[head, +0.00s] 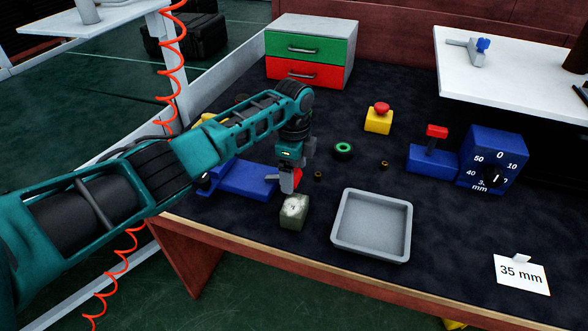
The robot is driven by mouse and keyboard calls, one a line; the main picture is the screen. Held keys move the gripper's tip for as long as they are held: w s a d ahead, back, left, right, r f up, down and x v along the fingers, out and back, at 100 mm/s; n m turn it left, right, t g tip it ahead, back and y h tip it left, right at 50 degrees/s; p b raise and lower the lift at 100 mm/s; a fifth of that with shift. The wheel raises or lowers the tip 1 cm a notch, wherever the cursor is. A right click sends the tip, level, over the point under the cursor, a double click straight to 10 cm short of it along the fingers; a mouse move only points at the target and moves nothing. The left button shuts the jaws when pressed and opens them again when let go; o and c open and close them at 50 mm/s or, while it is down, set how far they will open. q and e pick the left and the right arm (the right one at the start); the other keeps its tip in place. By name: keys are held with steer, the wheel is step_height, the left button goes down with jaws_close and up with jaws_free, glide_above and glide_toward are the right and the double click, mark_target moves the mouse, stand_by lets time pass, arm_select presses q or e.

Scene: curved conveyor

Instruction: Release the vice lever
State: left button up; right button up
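A blue vice-like tool (238,178) lies at the left front of the dark workbench, partly hidden by my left arm. A red part (297,178), which may be its lever, shows at its right end. My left gripper (288,178) points down right at this red part. The fingers are small and partly hidden, so I cannot tell whether they are shut on it. A grey-green block (294,211) with a pale top stands just in front of the gripper. My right gripper is not in view.
A grey tray (338,245) lies right of the block. Behind are a black-green ring (343,150), a yellow box with red button (378,120), a blue red-handled lever box (432,160) and a blue mm dial box (491,160). A "35 mm" card (521,274) lies at the front right.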

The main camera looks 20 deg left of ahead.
mark_target(276, 176)
arm_select(q)
steer(key=c, duration=1.5)
steer(key=shift+o, duration=0.2)
steer(key=shift+a+r+h+p, duration=0.5)
steer(key=shift+r+h+p, duration=0.25)
steer(key=shift+h+p, duration=0.2)
steer(key=shift+a+r+h, duration=0.25)
steer(key=shift+a+h, duration=0.25)
steer(key=shift+h, duration=0.25)
steer(key=shift+a+r+h, duration=0.2)
steer(key=shift+a+h, duration=0.2)
steer(key=shift+h, duration=0.3)
steer(key=shift+w+a+r+h+b, duration=0.1)
steer(key=shift+a+r+h+b, duration=0.15)
steer(key=shift+a+h+b, duration=0.3)
steer(key=shift+a+r+h+b, duration=0.2)
steer(key=shift+a+h+b, duration=0.1)
steer(key=shift+h+b, duration=0.4)
